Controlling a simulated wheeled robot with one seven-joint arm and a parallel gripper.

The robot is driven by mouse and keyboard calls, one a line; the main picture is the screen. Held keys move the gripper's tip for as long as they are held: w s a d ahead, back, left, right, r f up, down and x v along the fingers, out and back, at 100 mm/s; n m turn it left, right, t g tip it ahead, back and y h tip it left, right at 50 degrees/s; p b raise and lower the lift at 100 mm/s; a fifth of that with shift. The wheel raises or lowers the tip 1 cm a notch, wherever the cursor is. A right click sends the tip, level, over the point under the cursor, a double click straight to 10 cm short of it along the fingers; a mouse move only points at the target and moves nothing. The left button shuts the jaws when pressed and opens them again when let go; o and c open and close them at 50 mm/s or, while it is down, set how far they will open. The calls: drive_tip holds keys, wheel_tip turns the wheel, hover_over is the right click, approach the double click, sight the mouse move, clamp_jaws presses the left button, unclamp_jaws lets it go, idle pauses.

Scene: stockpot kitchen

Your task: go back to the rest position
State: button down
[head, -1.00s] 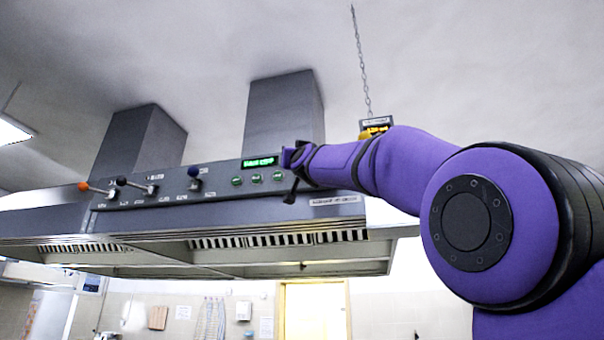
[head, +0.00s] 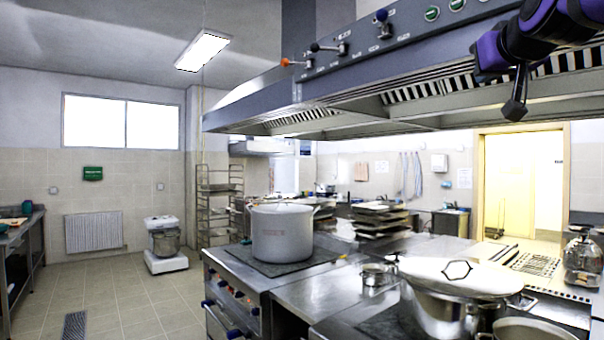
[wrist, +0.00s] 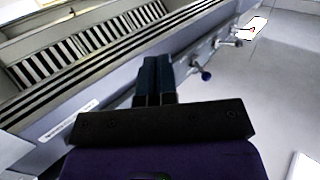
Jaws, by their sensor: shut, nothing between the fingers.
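My gripper (head: 516,104) hangs at the upper right of the head view, in front of the hood's lower edge. Its dark fingers point down and are closed together. In the wrist view my gripper (wrist: 153,72) shows its two fingers side by side with nothing between them. Beyond them is the hood (head: 350,75) with its front panel, levers and slotted vents; the hood also fills much of the wrist view (wrist: 110,85). The purple arm comes in from the right edge of the head view, and most of it is out of frame.
Below the hood, a large stockpot (head: 282,232) stands on the stove at left. A lidded pot (head: 460,278) and a small pot (head: 374,274) stand nearer. The tiled floor (head: 130,290) at left is largely open.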

drive_tip(key=s+a+f+g, duration=0.1)
drive_tip(key=s+f+g, duration=0.3)
drive_tip(key=s+f, duration=0.3)
drive_tip(key=s+a+f+g+y, duration=0.1)
drive_tip(key=s+f+g, duration=0.3)
drive_tip(key=f, duration=1.4)
drive_tip(key=s+a+f+g, duration=0.1)
drive_tip(key=s+f+g, duration=0.2)
drive_tip(key=s+f, duration=0.9)
drive_tip(key=shift+f+g+y, duration=0.4)
drive_tip(key=shift+f, duration=0.1)
